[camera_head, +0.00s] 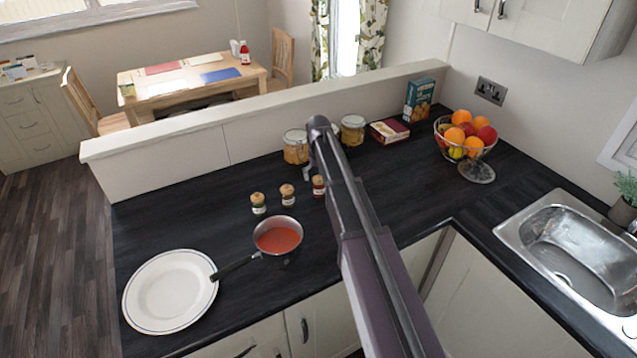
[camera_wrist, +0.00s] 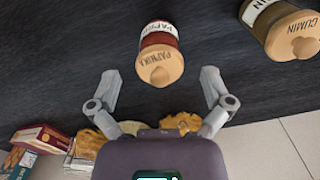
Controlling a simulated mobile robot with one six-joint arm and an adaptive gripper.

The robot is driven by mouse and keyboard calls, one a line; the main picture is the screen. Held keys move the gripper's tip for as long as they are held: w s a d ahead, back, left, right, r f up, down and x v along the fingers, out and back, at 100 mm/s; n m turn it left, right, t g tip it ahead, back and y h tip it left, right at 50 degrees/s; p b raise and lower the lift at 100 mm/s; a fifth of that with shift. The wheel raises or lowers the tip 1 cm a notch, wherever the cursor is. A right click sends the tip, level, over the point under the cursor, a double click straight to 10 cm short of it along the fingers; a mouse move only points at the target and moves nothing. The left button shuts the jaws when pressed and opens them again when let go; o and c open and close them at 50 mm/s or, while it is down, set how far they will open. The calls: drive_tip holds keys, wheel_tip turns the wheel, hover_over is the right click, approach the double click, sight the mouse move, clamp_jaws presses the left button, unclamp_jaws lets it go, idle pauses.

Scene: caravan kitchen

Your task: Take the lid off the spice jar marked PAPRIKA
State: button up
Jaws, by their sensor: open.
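The jar marked PAPRIKA (camera_wrist: 158,38) has a red body, a white label and a tan lid (camera_wrist: 160,66) with the name on top. The lid is on the jar. In the head view, the reddish jar beside my arm (camera_head: 318,187) appears to be the same one, at the right end of a row of three. My gripper (camera_wrist: 160,86) is open and empty. In the wrist view its fingers spread either side of the lid, with gaps on both sides; the depth between them is unclear.
The CUMIN jar (camera_wrist: 293,33) stands beside the paprika jar. Another spice jar (camera_head: 258,204) is further left. A pan (camera_head: 278,222) of red sauce and a plate (camera_head: 160,290) lie in front. Glass jars (camera_head: 296,148), a low box (camera_head: 389,131) and a fruit bowl (camera_head: 480,171) stand behind and right.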

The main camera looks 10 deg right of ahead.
idle(0.4)
drive_tip(key=shift+s, duration=0.1)
drive_tip(key=c, duration=0.9)
